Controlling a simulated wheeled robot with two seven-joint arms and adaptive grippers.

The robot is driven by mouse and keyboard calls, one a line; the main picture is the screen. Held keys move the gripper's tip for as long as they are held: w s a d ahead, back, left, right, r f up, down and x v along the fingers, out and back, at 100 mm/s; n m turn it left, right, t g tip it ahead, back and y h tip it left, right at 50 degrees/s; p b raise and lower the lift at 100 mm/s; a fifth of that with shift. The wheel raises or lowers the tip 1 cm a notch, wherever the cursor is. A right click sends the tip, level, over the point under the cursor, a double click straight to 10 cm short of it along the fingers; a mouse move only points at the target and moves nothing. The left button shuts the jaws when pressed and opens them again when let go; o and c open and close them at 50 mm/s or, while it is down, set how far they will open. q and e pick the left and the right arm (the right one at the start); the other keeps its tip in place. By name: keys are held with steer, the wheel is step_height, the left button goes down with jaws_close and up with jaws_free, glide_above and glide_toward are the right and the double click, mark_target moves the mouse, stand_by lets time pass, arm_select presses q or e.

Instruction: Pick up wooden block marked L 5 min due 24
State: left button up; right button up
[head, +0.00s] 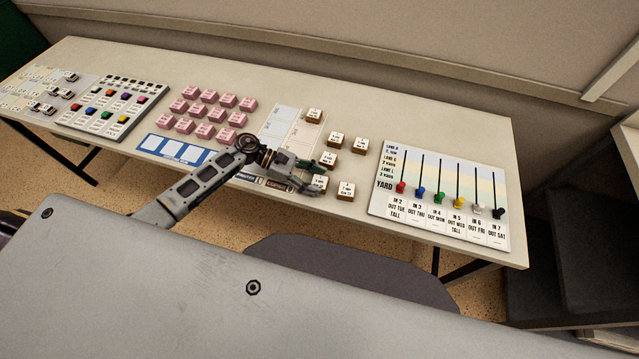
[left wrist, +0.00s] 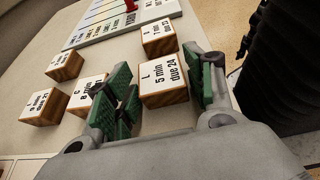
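The wooden block marked L 5 min due 24 (left wrist: 163,82) has a white lettered top and wood sides. In the left wrist view it stands upright between the green-padded fingers of my left gripper (left wrist: 165,92). The right-hand finger is close to it, and whether either pad touches cannot be told. In the head view my left gripper (head: 311,176) is open and low over the table, at the block (head: 320,182), whose lettering is too small to read there. My right gripper is not in view.
Similar wooden blocks stand close by, one just beyond (left wrist: 159,40) and one near the left finger (left wrist: 88,94). The YARD board (head: 440,195) with coloured sliders lies to the right. Pink blocks (head: 204,112) and a blue-edged card (head: 175,150) lie left. The table's front edge is near.

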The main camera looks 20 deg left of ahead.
mark_target(313, 180)
arm_select(q)
steer(key=c, duration=0.6)
steer(key=shift+r, duration=0.1)
steer(key=shift+r+b, duration=0.4)
steer(key=shift+r, duration=0.95)
steer(key=shift+a+r, duration=0.25)
steer(key=a+b, duration=0.4)
steer(key=a, duration=1.2)
steer(key=shift+s+a, duration=0.15)
steer(key=shift+a, duration=0.65)
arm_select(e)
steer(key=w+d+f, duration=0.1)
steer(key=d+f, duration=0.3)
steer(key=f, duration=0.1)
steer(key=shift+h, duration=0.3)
